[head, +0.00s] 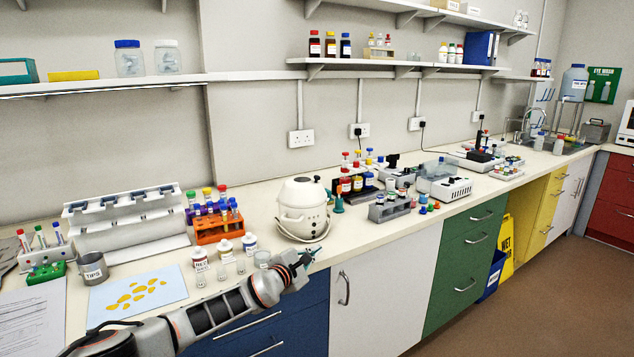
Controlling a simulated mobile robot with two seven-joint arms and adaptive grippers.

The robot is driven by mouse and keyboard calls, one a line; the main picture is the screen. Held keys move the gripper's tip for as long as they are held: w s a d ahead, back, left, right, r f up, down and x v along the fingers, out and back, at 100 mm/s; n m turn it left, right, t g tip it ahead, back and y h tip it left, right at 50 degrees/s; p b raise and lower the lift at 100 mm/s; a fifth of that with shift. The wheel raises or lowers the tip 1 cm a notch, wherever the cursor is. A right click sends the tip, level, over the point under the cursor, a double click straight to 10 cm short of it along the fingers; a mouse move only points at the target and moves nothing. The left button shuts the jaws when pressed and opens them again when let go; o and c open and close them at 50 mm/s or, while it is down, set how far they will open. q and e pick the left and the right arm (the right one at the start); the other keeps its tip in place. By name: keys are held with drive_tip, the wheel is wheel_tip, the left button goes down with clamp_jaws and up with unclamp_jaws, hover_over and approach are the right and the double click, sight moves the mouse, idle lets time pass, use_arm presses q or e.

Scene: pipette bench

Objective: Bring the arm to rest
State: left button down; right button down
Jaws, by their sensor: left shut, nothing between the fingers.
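My left arm reaches in from the lower left, in front of the bench (262,216). My left gripper (308,257) is at the bench's front edge, just below and in front of the white round-bodied device (303,208). Its dark fingers are shut, and I see nothing held between them. The gripper and wrist cover part of the bench edge and the blue drawers (300,318). My right gripper is not in view.
Small bottles (200,259) and a glass beaker (262,259) stand close behind my left arm. An orange tube rack (217,230), a blue sheet with yellow pieces (175,279) and a tips cup (93,267) are to the left. Open floor (540,300) lies at right.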

use_arm(q)
drive_tip(key=s+d+f+n+g, duration=0.1)
drive_tip(key=s+d+f+n, duration=0.2)
drive_tip(key=s+f+n, duration=0.8)
drive_tip(key=s+d+f+n, duration=0.2)
drive_tip(key=s+f+n, duration=0.7)
drive_tip(key=s+n, duration=0.3)
drive_tip(key=s+a+f+n+g+y, duration=0.1)
drive_tip(key=s+a+f+n, duration=0.3)
drive_tip(key=s+a+n, duration=0.8)
drive_tip(key=s+a+f+n+g+y, duration=0.1)
drive_tip(key=s+a+f+n+y, duration=0.3)
drive_tip(key=s+a+n, duration=0.7)
drive_tip(key=s+n, duration=0.2)
drive_tip(key=s, duration=0.4)
drive_tip(key=shift+a+n, duration=0.35)
drive_tip(key=shift+n, duration=0.05)
drive_tip(key=shift+s, duration=0.1)
